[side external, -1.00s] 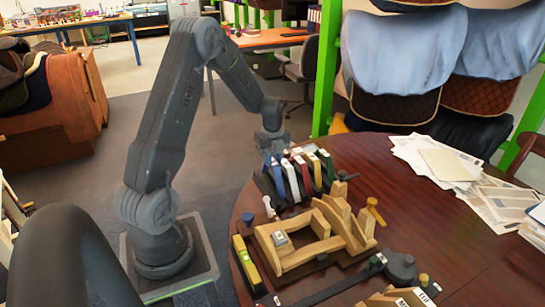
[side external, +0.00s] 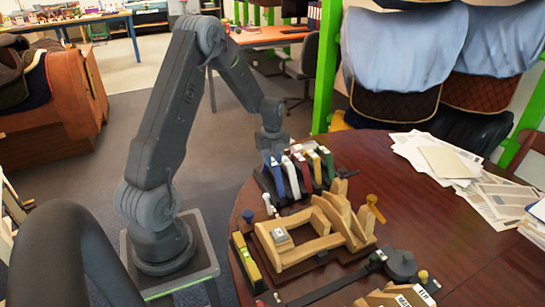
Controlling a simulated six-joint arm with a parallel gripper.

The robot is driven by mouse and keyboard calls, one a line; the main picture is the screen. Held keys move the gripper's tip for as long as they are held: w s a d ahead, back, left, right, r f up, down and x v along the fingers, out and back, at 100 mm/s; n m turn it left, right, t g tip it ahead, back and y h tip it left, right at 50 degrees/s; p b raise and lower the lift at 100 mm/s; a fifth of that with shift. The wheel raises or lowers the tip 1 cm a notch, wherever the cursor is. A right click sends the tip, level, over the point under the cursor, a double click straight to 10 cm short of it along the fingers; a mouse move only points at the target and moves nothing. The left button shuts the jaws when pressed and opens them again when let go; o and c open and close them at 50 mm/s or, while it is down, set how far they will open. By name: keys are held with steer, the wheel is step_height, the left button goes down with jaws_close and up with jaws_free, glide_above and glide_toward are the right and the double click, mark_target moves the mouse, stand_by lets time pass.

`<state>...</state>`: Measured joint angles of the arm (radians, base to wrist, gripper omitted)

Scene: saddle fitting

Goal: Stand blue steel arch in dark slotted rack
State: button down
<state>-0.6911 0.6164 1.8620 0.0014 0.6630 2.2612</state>
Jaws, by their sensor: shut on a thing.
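The blue steel arch (side external: 278,179) is a narrow upright blue piece at the left end of a row of arches in the dark slotted rack (side external: 264,184), at the table's far left. My gripper (side external: 274,157) is over this end of the row, pointing down, and is shut on the blue arch's top. The fingertips are small and partly hidden. The arch's lower end is hidden, so I cannot tell whether it is fully seated in a slot.
White, maroon, green and yellow-topped arches stand close to the right of the blue one. A wooden saddle-like frame (side external: 298,257) and a yellow level (side external: 247,260) lie in front. Papers (side external: 445,160) cover the table's right; bare wood lies between.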

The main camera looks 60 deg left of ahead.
steer(key=shift+f, duration=0.5)
stand_by(1.3)
steer(key=shift+c, duration=2.3)
jaws_free()
steer(key=shift+r, duration=0.1)
steer(key=shift+r, duration=2.4)
steer(key=shift+r, duration=0.1)
steer(key=shift+r, duration=1.4)
